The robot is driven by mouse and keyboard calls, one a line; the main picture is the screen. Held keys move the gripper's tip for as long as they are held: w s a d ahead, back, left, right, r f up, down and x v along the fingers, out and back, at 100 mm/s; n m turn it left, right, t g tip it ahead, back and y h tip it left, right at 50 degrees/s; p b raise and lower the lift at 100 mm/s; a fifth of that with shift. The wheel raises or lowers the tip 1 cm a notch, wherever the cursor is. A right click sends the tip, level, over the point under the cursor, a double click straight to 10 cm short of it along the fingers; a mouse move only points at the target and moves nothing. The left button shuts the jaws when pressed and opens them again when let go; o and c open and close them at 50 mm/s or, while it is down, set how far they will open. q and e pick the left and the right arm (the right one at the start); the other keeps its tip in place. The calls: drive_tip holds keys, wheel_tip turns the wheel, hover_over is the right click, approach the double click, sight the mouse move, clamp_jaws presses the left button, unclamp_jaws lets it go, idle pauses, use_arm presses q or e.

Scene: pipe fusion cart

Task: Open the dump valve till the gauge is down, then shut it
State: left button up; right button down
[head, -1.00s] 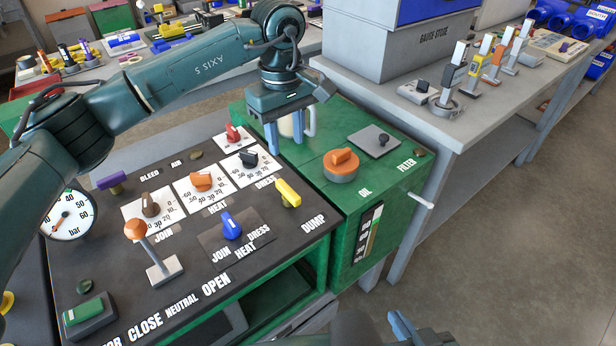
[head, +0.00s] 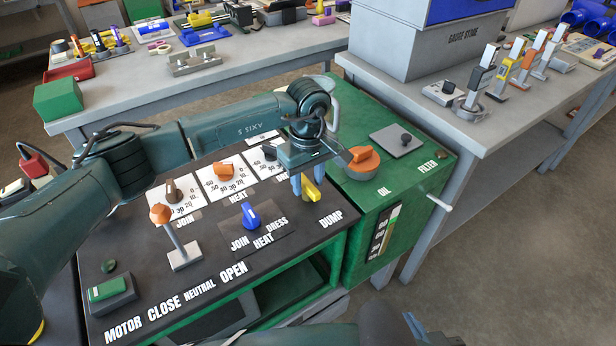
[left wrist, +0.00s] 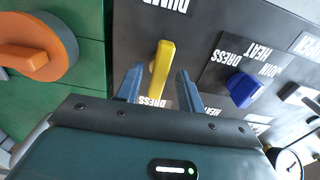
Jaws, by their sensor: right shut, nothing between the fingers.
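The yellow dump valve handle (head: 311,191) is on the black panel beside the DUMP label. In the left wrist view the handle (left wrist: 161,68) stands between and just beyond my left gripper's fingertips. My left gripper (head: 303,188) is open over the handle, with a gap visible on both sides in the left wrist view (left wrist: 158,78). The gauge is hidden behind my left arm in the head view. Part of a round dial (left wrist: 288,164) shows at the lower right of the left wrist view, too small to read. My right gripper (head: 413,325) is shut at the bottom edge, mostly cut off.
A blue JOIN/DRESS selector (head: 251,217) and an orange-topped lever (head: 161,213) stand left of the valve. An orange OIL knob (head: 362,160) is close on the right, on the green top. Several dial knobs lie behind. A grey bench (head: 490,135) stands at the right.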

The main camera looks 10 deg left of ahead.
use_arm(q)
drive_tip(key=shift+c, duration=0.6)
clamp_jaws()
